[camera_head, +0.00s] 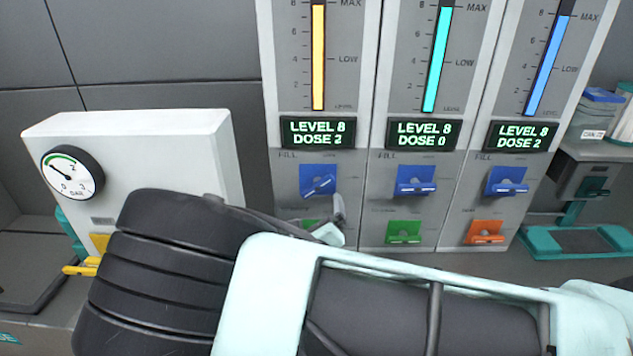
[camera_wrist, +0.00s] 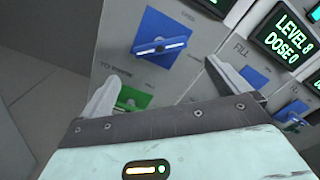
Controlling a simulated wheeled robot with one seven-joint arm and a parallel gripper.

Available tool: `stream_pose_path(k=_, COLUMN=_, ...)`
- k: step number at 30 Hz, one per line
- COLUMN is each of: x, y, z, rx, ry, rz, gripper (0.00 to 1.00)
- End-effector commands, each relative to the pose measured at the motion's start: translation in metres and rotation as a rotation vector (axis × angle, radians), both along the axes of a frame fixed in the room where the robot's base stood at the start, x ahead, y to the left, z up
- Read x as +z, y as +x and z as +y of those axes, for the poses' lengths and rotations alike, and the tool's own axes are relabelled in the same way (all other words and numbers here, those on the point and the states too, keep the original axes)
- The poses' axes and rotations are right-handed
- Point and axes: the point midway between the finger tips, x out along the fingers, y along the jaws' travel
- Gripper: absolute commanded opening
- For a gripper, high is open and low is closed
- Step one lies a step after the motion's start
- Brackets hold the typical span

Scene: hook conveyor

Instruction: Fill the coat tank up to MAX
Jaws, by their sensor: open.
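Three tank panels stand side by side, with a yellow level bar (camera_head: 318,60), a teal bar (camera_head: 437,60) and a blue bar (camera_head: 549,65). Each bar reaches about its MAX mark, and each display reads LEVEL 8. I cannot read which tank is coat. The left blue fill valve (camera_head: 318,181) has a slanted handle; it also shows in the wrist view (camera_wrist: 163,46). The middle fill valve (camera_head: 415,180) and right fill valve (camera_head: 507,181) have level handles. My gripper (camera_wrist: 165,92) is open and empty, in front of the left panel's lower part. The left green valve (camera_wrist: 133,98) is partly hidden by a finger.
The displays read DOSE 2 (camera_head: 317,132), DOSE 0 (camera_head: 422,134) and DOSE 2 (camera_head: 521,135). Lower valves are green (camera_head: 404,232) and orange (camera_head: 485,232). A white box with a gauge (camera_head: 72,172) stands left, a yellow handle (camera_head: 80,268) below it. My arm covers the foreground.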

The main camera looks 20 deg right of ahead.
Motion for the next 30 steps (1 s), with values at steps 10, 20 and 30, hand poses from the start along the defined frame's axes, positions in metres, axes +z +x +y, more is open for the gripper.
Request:
stream_pose_path(k=10, x=0.003, y=0.07, z=-0.024, rx=-0.003, ry=0.0, rz=0.0, gripper=1.0)
stream_pose_path(k=20, x=0.001, y=0.108, z=-0.036, rx=-0.001, ry=0.0, rz=0.001, gripper=1.0)
stream_pose_path(k=30, x=0.0, y=0.112, z=-0.037, rx=-0.001, ry=-0.001, rz=0.001, gripper=1.0)
